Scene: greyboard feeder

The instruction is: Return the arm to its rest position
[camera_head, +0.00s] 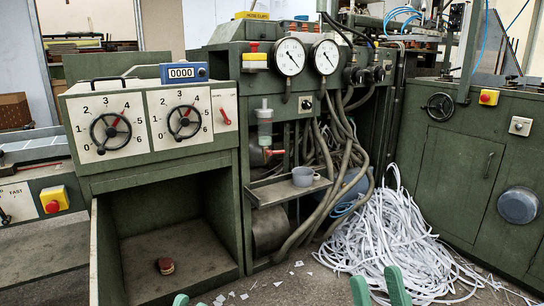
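My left gripper (190,301) shows only as two green fingertips at the bottom edge, left of the middle. The tips stand apart with floor between them. My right gripper (379,288) shows at the bottom edge, right of the middle, as two green fingers that are apart with nothing visible between them. It is in front of the heap of white paper strips (390,240). Most of both grippers and the arms are cut off by the lower edge.
A green machine (150,160) with two dial wheels has an open bay below, where a reddish-brown object (165,266) lies. A grey mug (303,176) stands on a small shelf. Hoses (335,160) hang beside it. A green cabinet (455,180) is at the right. Paper scraps litter the floor.

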